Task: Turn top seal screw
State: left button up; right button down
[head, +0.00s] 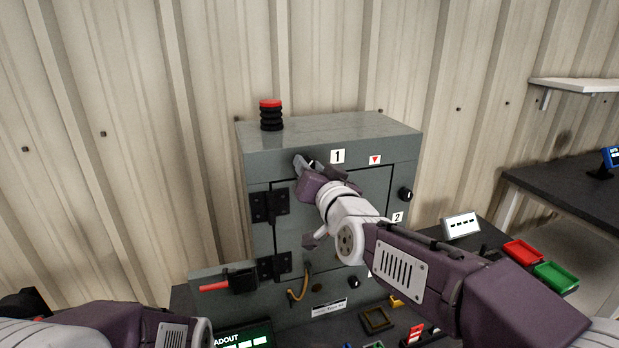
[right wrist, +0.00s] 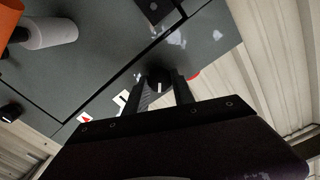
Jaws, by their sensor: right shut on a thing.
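The grey enclosure (head: 330,222) stands against the wall with its front door closed. My right gripper (head: 304,166) is at the top of the door front, left of the label "1" (head: 337,156). In the right wrist view, my right gripper (right wrist: 163,88) has its two fingers on either side of a small round black screw head (right wrist: 158,79) with a white mark, and is shut on it. In the head view the arm hides this screw. Another black screw (head: 405,194) shows on the right edge of the door, above the label "2" (head: 397,217).
A red-topped black stack (head: 271,115) stands on the enclosure. Black hinges (head: 270,206) and a red-handled lever (head: 228,283) are at its left. Red (head: 523,253) and green (head: 556,277) trays lie at the right. A dark side table (head: 570,185) stands further right.

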jog(key=shift+f+m+b, duration=0.1)
jog(key=shift+m+b, duration=0.7)
jog(key=shift+m, duration=0.5)
jog(key=c, duration=1.1)
grip_release()
jog(key=shift+o, duration=0.2)
jog(key=p+v, duration=0.4)
jog(key=v, duration=0.5)
